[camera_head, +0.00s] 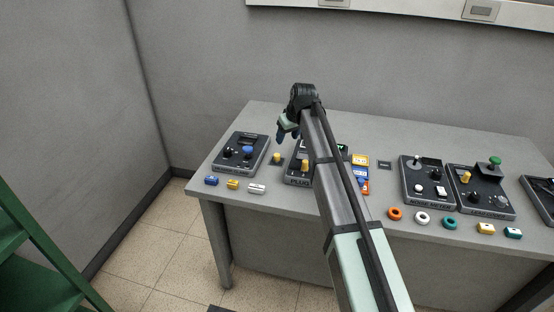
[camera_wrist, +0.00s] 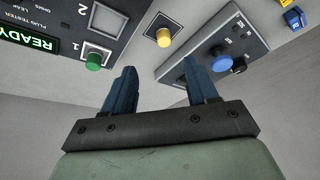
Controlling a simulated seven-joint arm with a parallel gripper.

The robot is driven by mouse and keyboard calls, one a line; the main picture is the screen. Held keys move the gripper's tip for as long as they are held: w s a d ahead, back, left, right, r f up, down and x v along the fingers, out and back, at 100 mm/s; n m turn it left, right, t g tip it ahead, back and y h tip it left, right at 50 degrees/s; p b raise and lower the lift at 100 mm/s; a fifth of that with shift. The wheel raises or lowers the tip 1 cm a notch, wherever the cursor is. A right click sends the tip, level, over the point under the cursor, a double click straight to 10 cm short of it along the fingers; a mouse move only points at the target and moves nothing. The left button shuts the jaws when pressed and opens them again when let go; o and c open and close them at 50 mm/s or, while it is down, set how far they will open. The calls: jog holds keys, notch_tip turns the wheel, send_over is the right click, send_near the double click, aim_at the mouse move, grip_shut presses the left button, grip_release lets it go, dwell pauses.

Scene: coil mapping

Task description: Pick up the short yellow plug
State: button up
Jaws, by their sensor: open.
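A short yellow plug (camera_head: 277,157) stands on a small dark square pad between the left device and the plug tester. In the wrist view the same plug (camera_wrist: 163,38) stands upright, beyond and between my fingertips. My gripper (camera_wrist: 160,68) is open and empty, with its dark blue fingers apart from the plug. In the head view my gripper (camera_head: 283,136) hangs above and behind the pad. Another yellow plug (camera_head: 304,165) stands on the plug tester (camera_head: 297,180), partly hidden by my arm.
In the wrist view a green plug (camera_wrist: 93,61) sits at position 1 of the tester, left of the pad. A device with a blue knob (camera_wrist: 221,64) lies to the right. Small blocks (camera_head: 232,184) line the table's front edge. More devices (camera_head: 427,180) stand right.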

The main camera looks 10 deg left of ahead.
send_over(278, 155)
jog(key=s+d, duration=0.2)
jog(key=f, duration=0.7)
jog(key=shift+w+d+f, duration=0.15)
jog(key=shift+w+f, duration=0.05)
jog(key=shift+f, duration=0.1)
jog(key=shift+w+a+f, duration=0.2)
jog(key=shift+a+f, duration=0.25)
jog(key=shift+f, duration=0.15)
jog(key=shift+a+x, duration=0.1)
jog(key=shift+x, duration=0.85)
jog(key=shift+a+x, duration=0.15)
jog(key=shift+x, duration=0.8)
jog(key=shift+r, duration=0.1)
jog(key=shift+c, duration=0.3)
grip_shut()
